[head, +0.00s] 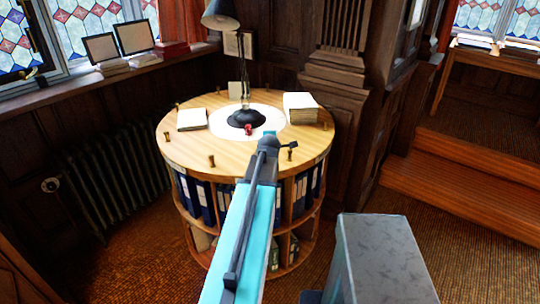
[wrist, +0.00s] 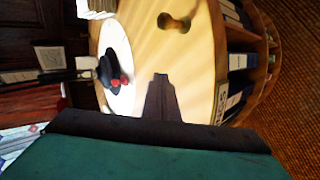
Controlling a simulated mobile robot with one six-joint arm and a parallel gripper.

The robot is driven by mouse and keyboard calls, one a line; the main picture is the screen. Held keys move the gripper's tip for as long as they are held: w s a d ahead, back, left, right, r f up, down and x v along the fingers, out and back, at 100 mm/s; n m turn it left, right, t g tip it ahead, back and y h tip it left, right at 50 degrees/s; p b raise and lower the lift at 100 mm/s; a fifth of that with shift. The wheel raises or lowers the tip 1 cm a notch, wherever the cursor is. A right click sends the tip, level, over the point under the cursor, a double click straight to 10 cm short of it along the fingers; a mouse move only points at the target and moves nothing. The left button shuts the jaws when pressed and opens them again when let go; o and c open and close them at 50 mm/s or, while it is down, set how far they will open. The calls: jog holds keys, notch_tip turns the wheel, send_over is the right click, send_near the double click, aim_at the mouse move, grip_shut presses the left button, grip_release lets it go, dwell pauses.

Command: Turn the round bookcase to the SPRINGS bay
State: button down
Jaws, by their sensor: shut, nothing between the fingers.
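The round bookcase (head: 180,150) stands in the middle of the head view, with a pale wooden top and shelves of blue and white binders below. Short brown pegs stand around its rim; one peg (head: 211,160) is at the front left, and one shows at the top of the wrist view (wrist: 174,22). My gripper (wrist: 160,78) is shut and empty, over the top near its rim and apart from that peg. In the head view my arm hides most of the gripper. A white label (wrist: 222,98) shows on the rim, but I cannot read it. I cannot tell which bay is SPRINGS.
A black desk lamp (head: 246,118) stands on the white disc at the top's centre, with a small red object (head: 248,129) beside it. A book (head: 192,119) and a paper stack (head: 300,107) lie on the top. A radiator (head: 110,180) is left; wooden steps (head: 450,185) are right.

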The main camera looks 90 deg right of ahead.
jog(key=shift+r+p, duration=0.75)
jog(key=shift+r, duration=1.8)
